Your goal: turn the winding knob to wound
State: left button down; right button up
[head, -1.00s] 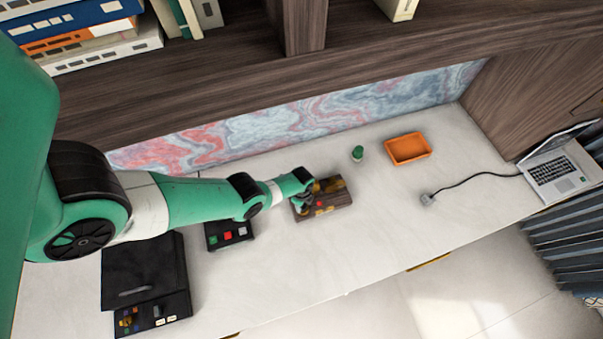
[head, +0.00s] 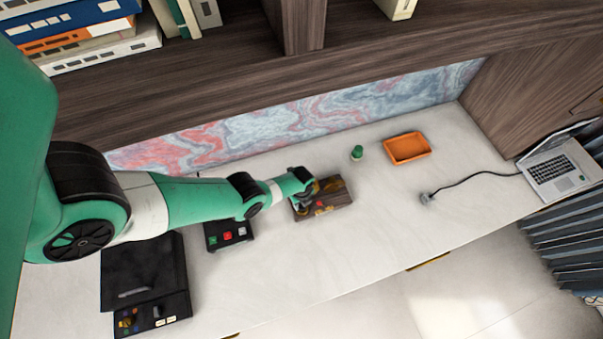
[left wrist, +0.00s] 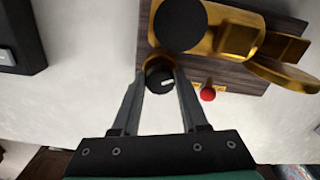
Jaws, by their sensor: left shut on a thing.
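The winding knob (left wrist: 160,80) is small and black with a white mark, at the edge of a dark wooden block with brass parts (head: 333,198). The block also shows in the left wrist view (left wrist: 235,70). My left gripper (left wrist: 160,82) has its two grey fingers on either side of the knob and is shut on it. In the head view my left gripper (head: 308,200) is over the left part of the block and hides the knob. A red button (left wrist: 207,94) sits on the block beside the knob. My right gripper is not in view.
A black box with coloured buttons (head: 229,234) stands left of the block. A green object (head: 357,153) and an orange tray (head: 407,148) are behind it to the right. A cable plug (head: 427,198) and a laptop (head: 552,170) lie farther right. The desk front is clear.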

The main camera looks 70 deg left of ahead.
pick_arm(q)
jog(key=c, duration=0.7)
grip_release()
notch_tip(320, 180, up, 12)
jog(key=p, duration=1.1)
jog(key=shift+f+p, duration=0.2)
jog(key=shift+p, duration=0.15)
